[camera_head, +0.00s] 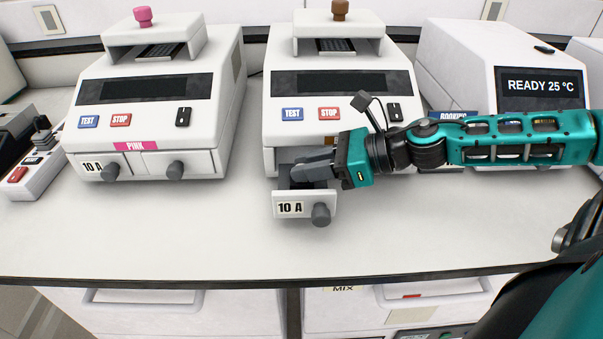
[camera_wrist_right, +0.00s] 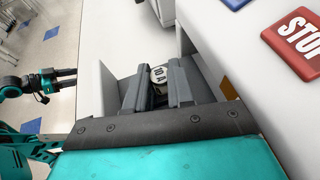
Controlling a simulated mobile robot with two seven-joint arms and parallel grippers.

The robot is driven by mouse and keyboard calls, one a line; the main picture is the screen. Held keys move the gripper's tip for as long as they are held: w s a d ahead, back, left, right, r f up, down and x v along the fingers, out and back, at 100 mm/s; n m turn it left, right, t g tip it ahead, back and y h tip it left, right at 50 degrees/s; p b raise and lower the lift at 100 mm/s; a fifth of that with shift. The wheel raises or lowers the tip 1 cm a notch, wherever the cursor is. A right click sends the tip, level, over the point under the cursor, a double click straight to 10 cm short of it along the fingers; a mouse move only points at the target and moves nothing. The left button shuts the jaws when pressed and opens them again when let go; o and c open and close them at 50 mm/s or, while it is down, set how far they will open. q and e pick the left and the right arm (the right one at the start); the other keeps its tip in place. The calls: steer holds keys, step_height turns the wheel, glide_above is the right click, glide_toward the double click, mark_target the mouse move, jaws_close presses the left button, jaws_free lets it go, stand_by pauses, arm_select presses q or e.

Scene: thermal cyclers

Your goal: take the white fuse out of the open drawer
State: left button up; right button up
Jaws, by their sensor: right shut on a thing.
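The open drawer (camera_head: 296,209) juts out from the front of the middle cycler (camera_head: 345,112); its front has a "10 A" label and a dark round knob. My right gripper (camera_head: 300,172) reaches into the drawer from the right, with its grey fingers low inside. In the right wrist view its fingers (camera_wrist_right: 158,84) are shut on the white fuse (camera_wrist_right: 160,73), whose round end marked "10 A" shows between them. The fuse is hidden in the head view. My left arm (camera_wrist_right: 45,85) shows small at the left of the right wrist view; its finger opening is unclear.
A cycler with a pink knob and "PINK" label (camera_head: 150,100) stands left, its drawers shut. A cycler reading "READY 25 °C" (camera_head: 500,85) stands right, behind my right arm. A switch strip (camera_head: 35,165) lies far left. The bench front (camera_head: 160,240) is clear.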

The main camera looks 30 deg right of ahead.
jaws_close()
